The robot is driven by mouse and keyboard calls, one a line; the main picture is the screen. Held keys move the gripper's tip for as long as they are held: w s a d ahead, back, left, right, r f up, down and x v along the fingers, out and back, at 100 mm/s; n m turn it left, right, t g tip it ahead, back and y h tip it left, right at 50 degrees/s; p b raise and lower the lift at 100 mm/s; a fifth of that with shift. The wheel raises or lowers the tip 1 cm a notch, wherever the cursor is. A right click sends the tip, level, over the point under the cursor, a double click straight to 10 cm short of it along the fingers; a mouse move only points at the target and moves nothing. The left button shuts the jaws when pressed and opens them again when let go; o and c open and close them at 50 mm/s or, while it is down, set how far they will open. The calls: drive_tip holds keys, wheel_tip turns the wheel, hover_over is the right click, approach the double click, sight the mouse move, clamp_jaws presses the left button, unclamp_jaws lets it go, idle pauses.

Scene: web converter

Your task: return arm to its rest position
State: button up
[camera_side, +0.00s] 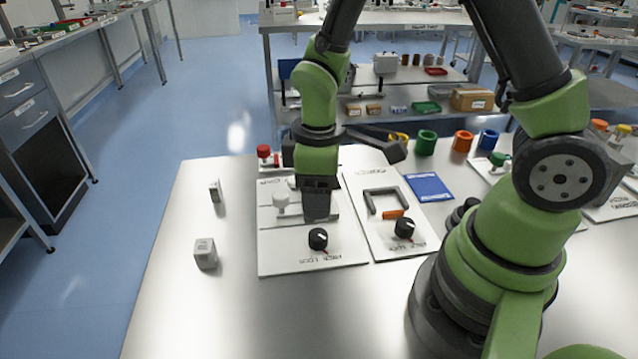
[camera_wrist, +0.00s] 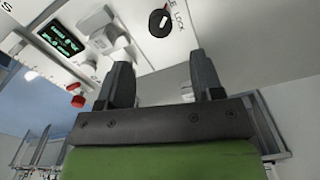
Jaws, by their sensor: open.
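My gripper (camera_side: 318,205) hangs fingers-down over the left white panel (camera_side: 285,263) in the side view, behind its black knob and to the right of a white knob (camera_side: 281,203). Whether its fingertips touch the panel is hard to tell. In the wrist view my gripper (camera_wrist: 160,80) shows two dark fingers set apart with nothing between them. Beyond them the wrist view shows a black knob (camera_wrist: 159,23), a white knob and a small lit display (camera_wrist: 58,38).
A second white panel (camera_side: 372,243) carries a grey handle, an orange lever and a black knob (camera_side: 404,229). Two small grey blocks (camera_side: 205,254) stand at left. A blue pad (camera_side: 428,187) and coloured rings, including a green one (camera_side: 426,143), lie farther back. The table's front left is clear.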

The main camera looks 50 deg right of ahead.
drive_tip(key=shift+r, duration=0.45)
drive_tip(key=s+r+m+t+y, duration=0.1)
drive_tip(key=s+r+m+t, duration=0.2)
drive_tip(key=r, duration=0.6)
drive_tip(key=s+r+m+t+y, duration=0.1)
drive_tip(key=s+r+m+t, duration=0.3)
drive_tip(key=s+r+m, duration=0.3)
wheel_tip(320, 180, up, 3)
drive_tip(key=shift+s+f, duration=0.1)
drive_tip(key=shift+s, duration=0.35)
